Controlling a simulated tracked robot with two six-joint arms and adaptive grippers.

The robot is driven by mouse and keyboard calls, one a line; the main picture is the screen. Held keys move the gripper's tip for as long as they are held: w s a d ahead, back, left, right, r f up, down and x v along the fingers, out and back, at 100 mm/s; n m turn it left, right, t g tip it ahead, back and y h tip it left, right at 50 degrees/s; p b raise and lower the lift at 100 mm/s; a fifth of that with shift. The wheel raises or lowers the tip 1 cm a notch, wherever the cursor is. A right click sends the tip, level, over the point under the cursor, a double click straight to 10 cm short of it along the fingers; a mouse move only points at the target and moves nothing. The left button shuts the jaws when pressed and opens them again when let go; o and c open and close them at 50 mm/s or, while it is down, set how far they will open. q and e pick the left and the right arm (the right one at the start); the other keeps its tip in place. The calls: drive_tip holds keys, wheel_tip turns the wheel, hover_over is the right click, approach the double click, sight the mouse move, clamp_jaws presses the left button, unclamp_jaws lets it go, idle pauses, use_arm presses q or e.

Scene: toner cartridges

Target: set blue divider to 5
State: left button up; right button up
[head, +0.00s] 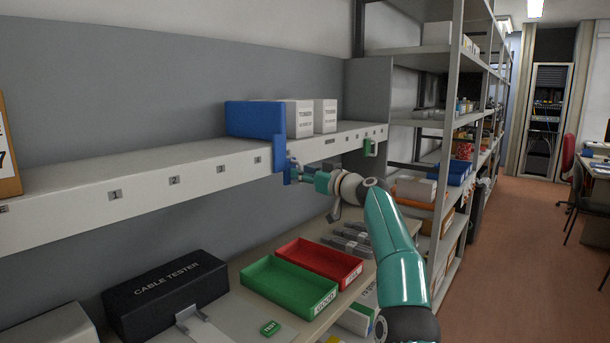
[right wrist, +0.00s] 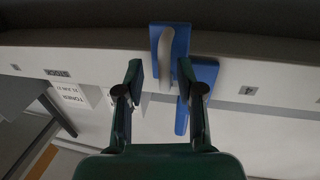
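The blue divider (head: 279,140) stands upright across the white shelf (head: 205,180), just right of the slot label 4 (head: 258,160). Its blue front tab hangs over the shelf's front edge. My right gripper (head: 296,172) is at this tab, in front of the shelf edge. In the right wrist view the gripper (right wrist: 163,72) is open, with its fingers on either side of the divider's tab (right wrist: 160,42); a gap shows at the left finger, and contact at the right finger is unclear. The label 4 (right wrist: 247,90) shows right of it there. My left gripper is out of view.
White toner boxes (head: 325,116) stand right of the divider. A green divider (head: 370,147) sits farther right on the edge. Below, a bench holds a green tray (head: 262,272), a red tray (head: 345,268) and a black cable tester (head: 165,292). The shelf left of the divider is mostly clear.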

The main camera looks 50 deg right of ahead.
drive_tip(key=shift+s, duration=0.15)
drive_tip(key=s+a, duration=0.1)
drive_tip(key=s, duration=1)
drive_tip(key=shift+s+a, duration=0.2)
drive_tip(key=shift+s, duration=0.1)
drive_tip(key=shift+f, duration=0.1)
idle(0.3)
